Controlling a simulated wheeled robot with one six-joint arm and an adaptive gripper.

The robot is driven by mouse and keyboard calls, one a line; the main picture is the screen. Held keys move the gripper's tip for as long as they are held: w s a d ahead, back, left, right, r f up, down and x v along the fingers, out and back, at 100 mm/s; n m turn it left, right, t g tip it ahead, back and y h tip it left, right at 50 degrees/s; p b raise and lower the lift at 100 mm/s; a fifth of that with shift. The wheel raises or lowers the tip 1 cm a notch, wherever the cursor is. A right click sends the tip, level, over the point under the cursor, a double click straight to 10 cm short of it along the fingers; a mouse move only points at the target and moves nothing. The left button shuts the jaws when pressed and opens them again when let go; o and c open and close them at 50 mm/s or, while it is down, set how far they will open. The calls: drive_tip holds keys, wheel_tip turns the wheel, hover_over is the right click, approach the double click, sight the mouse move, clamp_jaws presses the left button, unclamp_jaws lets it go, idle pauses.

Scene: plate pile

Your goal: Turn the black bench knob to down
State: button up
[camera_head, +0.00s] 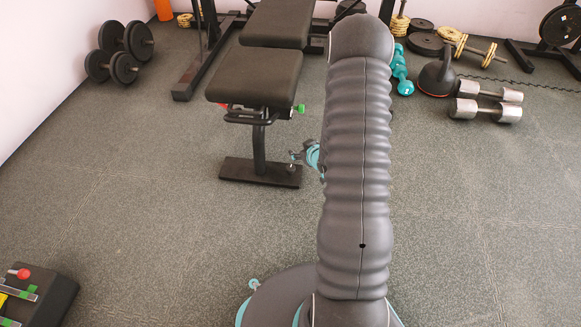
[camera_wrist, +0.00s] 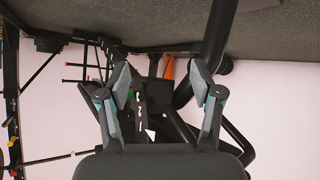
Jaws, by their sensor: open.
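The black bench (camera_head: 258,78) stands ahead, with its padded seat on a post and a flat foot. A black curved bar (camera_head: 247,119) shows under the seat's front edge. A green knob (camera_head: 299,108) is at the seat's right side. I cannot make out a black knob for sure in either view. My gripper (camera_head: 308,157) is right of the bench post in the head view, mostly hidden behind my arm. In the wrist view my gripper (camera_wrist: 161,80) is open, with nothing held between its fingers. A dark post with green and white marks (camera_wrist: 138,105) shows beyond them.
Black dumbbells (camera_head: 119,52) lie at the back left. A kettlebell (camera_head: 436,75) and chrome dumbbells (camera_head: 486,101) lie at the right. A dark box with a red knob (camera_head: 35,292) is at the lower left. The floor (camera_head: 130,190) left of the bench is clear.

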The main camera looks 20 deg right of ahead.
drive_tip(key=m+t+y, duration=0.1)
drive_tip(key=t, duration=0.1)
approach(291, 167)
drive_tip(key=b+x, duration=0.1)
drive_tip(key=x, duration=0.9)
drive_tip(key=shift+a+f, duration=0.1)
drive_tip(key=c, duration=1.2)
